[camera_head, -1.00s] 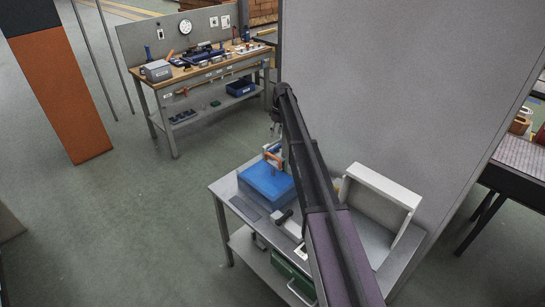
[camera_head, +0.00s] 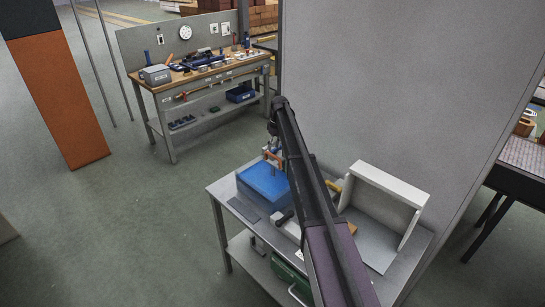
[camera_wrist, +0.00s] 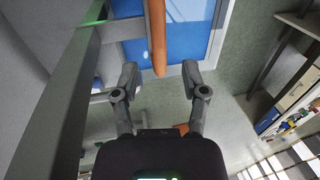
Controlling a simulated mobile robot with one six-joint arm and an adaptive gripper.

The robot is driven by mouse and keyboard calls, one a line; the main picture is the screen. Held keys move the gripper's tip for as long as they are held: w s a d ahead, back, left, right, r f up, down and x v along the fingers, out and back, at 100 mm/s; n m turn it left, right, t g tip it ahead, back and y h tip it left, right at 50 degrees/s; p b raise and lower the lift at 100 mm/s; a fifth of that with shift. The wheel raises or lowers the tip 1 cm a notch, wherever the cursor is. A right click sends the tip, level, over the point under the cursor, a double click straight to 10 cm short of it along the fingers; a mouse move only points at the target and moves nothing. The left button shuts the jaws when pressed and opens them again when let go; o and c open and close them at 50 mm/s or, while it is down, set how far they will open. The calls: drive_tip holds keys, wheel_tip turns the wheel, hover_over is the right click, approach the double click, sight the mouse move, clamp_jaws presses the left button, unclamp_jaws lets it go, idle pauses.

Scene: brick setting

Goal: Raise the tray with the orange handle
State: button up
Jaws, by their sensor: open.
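A blue box-like tray (camera_head: 262,186) stands on the left part of a small grey table. An orange handle (camera_head: 272,156) shows at its far side, partly hidden by my arm. In the wrist view, an orange bar (camera_wrist: 157,32) runs down from the top edge over a blue surface (camera_wrist: 188,42). My gripper (camera_wrist: 160,73) is open, one finger on each side of the bar's lower end. Neither finger visibly touches the bar. In the head view my arm hides most of the gripper.
The grey table (camera_head: 232,208) also bears a white open-fronted box (camera_head: 385,185) at right and small tools in front of the tray. A tall grey panel (camera_head: 400,90) stands behind. A workbench (camera_head: 205,78) stands farther back.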

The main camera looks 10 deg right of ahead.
drive_tip(key=shift+s+a+f+b, duration=0.1)
drive_tip(key=shift+a+f+b, duration=0.05)
drive_tip(key=shift+f+b, duration=0.6)
drive_tip(key=shift+s+a+f+b, duration=0.15)
drive_tip(key=shift+f+b, duration=0.4)
drive_tip(key=shift+f, duration=0.35)
drive_tip(key=shift+c, duration=0.2)
clamp_jaws()
